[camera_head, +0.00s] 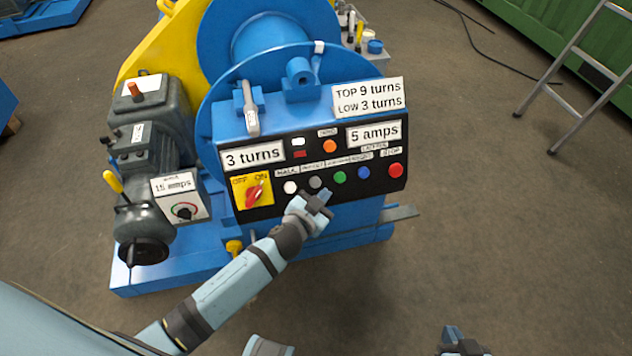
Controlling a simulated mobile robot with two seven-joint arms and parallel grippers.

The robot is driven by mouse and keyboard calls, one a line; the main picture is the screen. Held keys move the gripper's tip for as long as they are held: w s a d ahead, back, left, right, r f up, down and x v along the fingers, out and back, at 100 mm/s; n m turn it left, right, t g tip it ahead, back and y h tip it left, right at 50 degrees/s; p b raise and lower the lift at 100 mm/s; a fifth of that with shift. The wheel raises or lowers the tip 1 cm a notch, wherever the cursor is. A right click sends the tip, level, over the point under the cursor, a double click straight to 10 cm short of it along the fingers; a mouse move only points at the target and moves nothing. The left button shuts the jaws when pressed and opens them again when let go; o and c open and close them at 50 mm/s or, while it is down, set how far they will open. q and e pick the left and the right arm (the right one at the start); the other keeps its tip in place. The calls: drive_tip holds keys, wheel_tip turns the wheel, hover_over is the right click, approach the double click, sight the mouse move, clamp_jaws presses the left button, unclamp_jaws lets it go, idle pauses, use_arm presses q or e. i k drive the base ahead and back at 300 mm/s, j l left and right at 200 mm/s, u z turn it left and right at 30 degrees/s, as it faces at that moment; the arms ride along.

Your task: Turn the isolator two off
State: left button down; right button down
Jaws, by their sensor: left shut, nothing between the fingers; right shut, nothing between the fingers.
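A rotary switch with a red handle (255,191) sits on a yellow plate (240,198) marked OFF and ON, at the left of the black control panel (297,203). Its handle looks tilted up to the right, towards ON. A second knob (184,211) is on a white box labelled 15 amps, further left. No label tells me which one is isolator two. My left gripper (319,201) is shut and empty, in front of the panel's lower edge, right of the red handle and apart from it. My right gripper (453,334) is at the bottom edge, shut and empty, away from the machine.
White, grey, green, blue and red buttons (395,170) line the panel. A lever (250,108) stands above it. A grey motor (150,135) with a yellow-handled lever (112,181) is at left. A metal stand (575,75) is at right.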

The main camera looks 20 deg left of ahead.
sight(253, 194)
drive_tip(key=k+j, duration=0.15)
drive_tip(key=j, duration=0.2)
drive_tip(key=k+j, duration=0.15)
drive_tip(key=j, duration=0.2)
drive_tip(key=k+j, duration=0.15)
drive_tip(key=j, duration=0.2)
